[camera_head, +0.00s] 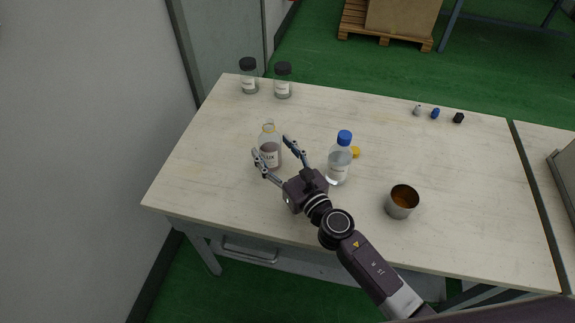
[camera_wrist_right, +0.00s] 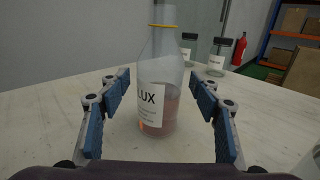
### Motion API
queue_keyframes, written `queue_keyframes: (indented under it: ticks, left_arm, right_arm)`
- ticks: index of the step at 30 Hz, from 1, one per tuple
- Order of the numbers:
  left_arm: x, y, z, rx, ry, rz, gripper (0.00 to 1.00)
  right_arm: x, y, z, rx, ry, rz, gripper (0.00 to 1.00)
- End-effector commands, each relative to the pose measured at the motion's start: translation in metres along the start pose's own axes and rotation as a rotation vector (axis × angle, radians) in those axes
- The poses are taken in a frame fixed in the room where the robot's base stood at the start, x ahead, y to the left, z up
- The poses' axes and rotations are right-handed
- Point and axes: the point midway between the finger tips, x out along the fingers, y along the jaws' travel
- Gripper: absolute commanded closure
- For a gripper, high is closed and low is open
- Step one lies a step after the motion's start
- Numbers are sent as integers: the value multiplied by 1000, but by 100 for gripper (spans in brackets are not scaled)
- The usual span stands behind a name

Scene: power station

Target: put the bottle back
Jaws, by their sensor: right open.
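A clear uncapped bottle with a white label and a pinkish liquid, the flux bottle (camera_head: 270,148), stands upright on the table. It also shows large in the right wrist view (camera_wrist_right: 158,95), with a yellow ring at its neck. A second clear bottle with a blue cap (camera_head: 340,160) stands upright to the right of the gripper. My left gripper is not in view.
Two black-lidded jars (camera_head: 249,78) (camera_head: 283,82) stand at the table's back left. A yellow cap (camera_head: 355,152) lies behind the blue-capped bottle. A metal cup (camera_head: 402,201) with brown contents stands front right. Small items (camera_head: 435,113) lie at the back right. The table's left side is clear.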

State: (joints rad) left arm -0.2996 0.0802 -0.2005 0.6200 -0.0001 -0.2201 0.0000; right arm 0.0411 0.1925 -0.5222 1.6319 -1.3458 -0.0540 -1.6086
Motion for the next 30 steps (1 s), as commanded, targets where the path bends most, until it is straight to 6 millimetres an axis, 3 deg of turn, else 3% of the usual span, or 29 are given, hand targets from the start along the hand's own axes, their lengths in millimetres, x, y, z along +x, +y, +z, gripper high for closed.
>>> queue_keyframes:
  ticks: [6, 12, 18, 30]
  left_arm:
    - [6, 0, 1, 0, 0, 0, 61]
    - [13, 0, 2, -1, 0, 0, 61]
    - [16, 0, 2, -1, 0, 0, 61]
    - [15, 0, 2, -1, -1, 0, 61]
  right_arm:
    - [-51, 0, -3, 0, 2, 0, 42]
    - [-84, 0, -2, 0, 1, 0, 42]
    - [-97, 0, 0, 0, -1, 0, 42]
    - [-97, 0, 1, 0, -1, 0, 42]
